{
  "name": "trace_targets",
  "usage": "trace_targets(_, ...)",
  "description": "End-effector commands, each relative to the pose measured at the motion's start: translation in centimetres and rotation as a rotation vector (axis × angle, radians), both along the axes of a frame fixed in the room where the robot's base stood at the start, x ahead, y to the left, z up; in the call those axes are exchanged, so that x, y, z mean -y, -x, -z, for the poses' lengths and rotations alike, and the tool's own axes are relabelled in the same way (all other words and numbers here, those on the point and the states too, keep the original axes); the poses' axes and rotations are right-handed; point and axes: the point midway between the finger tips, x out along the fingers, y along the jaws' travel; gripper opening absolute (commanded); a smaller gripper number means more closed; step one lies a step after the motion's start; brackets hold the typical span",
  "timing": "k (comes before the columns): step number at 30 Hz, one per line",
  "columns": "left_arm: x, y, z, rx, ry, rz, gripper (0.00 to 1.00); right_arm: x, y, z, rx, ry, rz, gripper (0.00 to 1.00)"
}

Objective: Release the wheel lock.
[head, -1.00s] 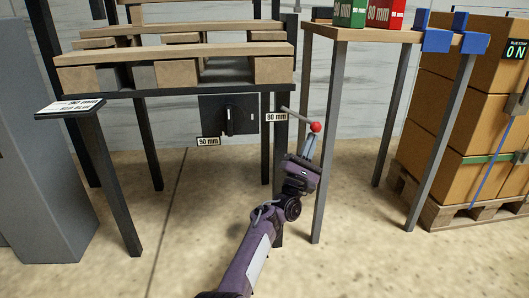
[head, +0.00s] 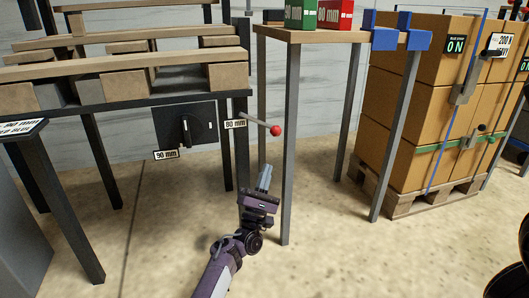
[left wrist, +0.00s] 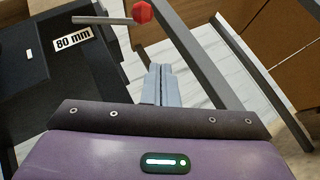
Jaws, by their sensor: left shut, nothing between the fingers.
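A grey lever with a red knob (head: 275,131) sticks out from the post of the black stand, beside the "80 mm" label (head: 235,124). It also shows at the top of the left wrist view as a red knob (left wrist: 142,12) on a grey rod. No label marks it as the wheel lock. My left gripper (head: 265,172) is shut and empty, below the red knob and apart from it. Its closed fingers (left wrist: 160,82) point up toward the lever in the left wrist view. My right gripper is not in view.
A black panel (head: 205,128) with a dial hangs under the stand, with a "90 mm" label (head: 165,155). A wooden-topped table (head: 300,36) with green and red boxes stands right of the lever; its leg is close to my gripper. Strapped cartons (head: 415,110) stand farther right.

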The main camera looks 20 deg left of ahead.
Motion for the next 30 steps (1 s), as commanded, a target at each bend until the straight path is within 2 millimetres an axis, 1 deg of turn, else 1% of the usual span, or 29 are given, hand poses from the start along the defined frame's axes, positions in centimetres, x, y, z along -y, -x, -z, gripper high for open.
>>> trace_targets(1,0.1,0.7,0.8,-0.008,-0.001,0.000,0.00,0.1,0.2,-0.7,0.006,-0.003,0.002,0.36)
trace_targets(6,0.2,2.3,3.1,-0.006,-0.001,-0.001,0.00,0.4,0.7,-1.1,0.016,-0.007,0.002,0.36)
trace_targets(12,0.4,3.1,4.1,-0.003,-0.001,-0.002,0.00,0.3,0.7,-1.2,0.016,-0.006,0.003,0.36)
trace_targets(26,0.3,3.1,4.0,-0.001,-0.006,-0.006,0.00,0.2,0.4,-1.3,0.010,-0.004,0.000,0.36)
trace_targets(28,0.3,3.4,3.2,0.010,-0.039,-0.028,0.00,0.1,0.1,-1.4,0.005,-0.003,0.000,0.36)
trace_targets(29,0.2,3.5,2.6,0.019,-0.067,-0.047,0.00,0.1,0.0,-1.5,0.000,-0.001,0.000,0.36)
trace_targets(30,0.2,3.9,1.5,0.037,-0.115,-0.081,0.00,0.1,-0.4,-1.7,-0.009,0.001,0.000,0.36)
